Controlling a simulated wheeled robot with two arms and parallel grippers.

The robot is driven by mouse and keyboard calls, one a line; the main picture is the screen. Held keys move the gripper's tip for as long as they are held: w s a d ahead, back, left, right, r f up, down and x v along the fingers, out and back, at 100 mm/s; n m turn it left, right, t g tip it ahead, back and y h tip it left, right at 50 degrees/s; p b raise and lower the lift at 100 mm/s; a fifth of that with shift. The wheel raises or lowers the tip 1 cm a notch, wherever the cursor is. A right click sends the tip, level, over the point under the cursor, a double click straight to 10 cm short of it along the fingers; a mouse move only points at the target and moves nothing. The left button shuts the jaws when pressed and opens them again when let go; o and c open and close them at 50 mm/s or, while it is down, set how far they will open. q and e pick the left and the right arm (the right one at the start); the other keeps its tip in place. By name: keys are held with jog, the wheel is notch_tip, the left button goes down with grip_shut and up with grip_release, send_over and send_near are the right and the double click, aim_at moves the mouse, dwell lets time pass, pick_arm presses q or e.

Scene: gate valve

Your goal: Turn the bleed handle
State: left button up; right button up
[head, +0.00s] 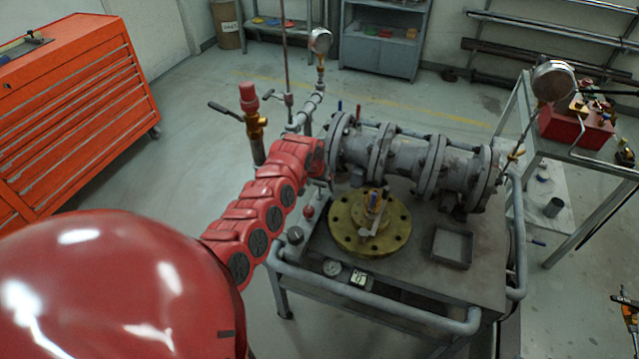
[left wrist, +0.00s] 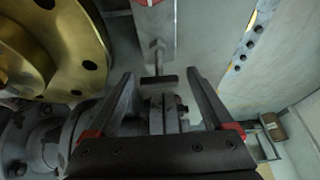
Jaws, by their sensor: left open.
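A small dark T-shaped handle (left wrist: 160,79) on a thin stem shows in the left wrist view, probably the bleed handle. My left gripper (left wrist: 160,73) is open, with one finger on each side of this handle and a clear gap to it on both sides. In the head view my red left arm (head: 265,205) reaches to the left end of the grey flanged valve body (head: 400,155); its fingers and the T-shaped handle cannot be made out there. A brass flange (head: 345,225) lies on the bench; it also shows in the left wrist view (left wrist: 85,50). My right gripper is not in view.
The bench (head: 470,285) has a pipe rail around it and a small square tray (head: 452,248). A brass valve (head: 254,125) with a dark lever and a gauge (head: 320,41) stand behind my arm. An orange tool cabinet (head: 75,110) is at left. The floor between is clear.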

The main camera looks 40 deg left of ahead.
pick_arm(q)
grip_shut()
dwell(0.3)
jog(key=shift+w, duration=0.1)
jog(key=shift+d+f+n+y+b, duration=0.15)
jog(key=shift+n+y+b, duration=0.35)
jog(key=shift+n, duration=0.4)
jog(key=n+g+y+b, duration=0.1)
jog(key=n+b, duration=0.2)
jog(key=b, duration=0.3)
jog(key=n+g+b, duration=0.1)
jog(key=n+b, duration=0.3)
jog(key=b, duration=0.1)
jog(key=n+g+y+b, duration=0.1)
jog(key=n+b, duration=0.3)
jog(key=b, duration=0.2)
jog(key=shift+y+b, duration=0.3)
jog(key=shift+n+g+b, duration=0.35)
jog(key=shift+n+g, duration=0.05)
jog(key=shift+n, duration=0.4)
jog(key=shift+n+b, duration=0.3)
jog(key=shift+n, duration=0.3)
jog(key=shift+n+g+b, duration=0.35)
jog(key=shift+n+g, duration=0.15)
jog(key=shift+n, duration=0.2)
